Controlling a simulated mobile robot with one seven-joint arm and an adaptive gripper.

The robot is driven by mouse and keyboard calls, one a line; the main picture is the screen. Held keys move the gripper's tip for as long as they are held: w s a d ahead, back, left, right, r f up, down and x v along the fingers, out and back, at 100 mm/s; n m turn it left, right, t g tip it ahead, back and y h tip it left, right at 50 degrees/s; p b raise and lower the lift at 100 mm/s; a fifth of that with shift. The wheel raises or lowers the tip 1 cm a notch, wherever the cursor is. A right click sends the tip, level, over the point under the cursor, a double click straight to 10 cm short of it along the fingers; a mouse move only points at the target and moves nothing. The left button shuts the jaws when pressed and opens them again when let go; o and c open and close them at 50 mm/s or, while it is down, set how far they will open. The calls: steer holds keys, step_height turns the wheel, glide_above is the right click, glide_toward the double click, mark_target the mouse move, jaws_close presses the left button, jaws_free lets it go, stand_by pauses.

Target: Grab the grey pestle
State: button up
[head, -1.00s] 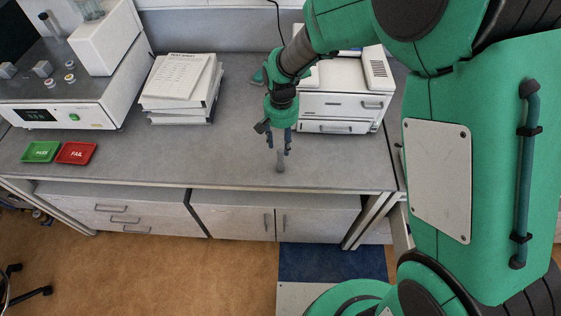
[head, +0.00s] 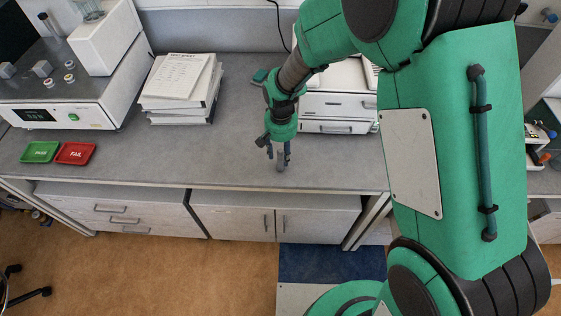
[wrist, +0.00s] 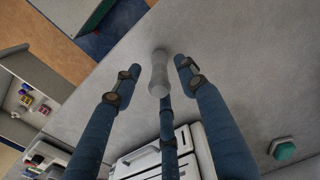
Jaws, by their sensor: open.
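The grey pestle (head: 280,162) stands on the bench near its front edge, below my gripper (head: 279,152) in the head view. In the wrist view the pestle (wrist: 158,75) shows between the spread blue fingers of my gripper (wrist: 155,72), with clear gaps to the fingers on either side. A third finger overlaps its near end in the picture. My gripper is open. I cannot tell whether any finger touches the pestle.
Paper stacks (head: 180,88), a green tray (head: 41,151) and a red tray (head: 76,153) lie to the left. A green button (wrist: 284,150) is on the bench. The bench between trays and pestle is clear.

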mark_target(280, 160)
steer(key=shift+s+f, duration=0.15)
steer(key=shift+f, duration=1.85)
jaws_close()
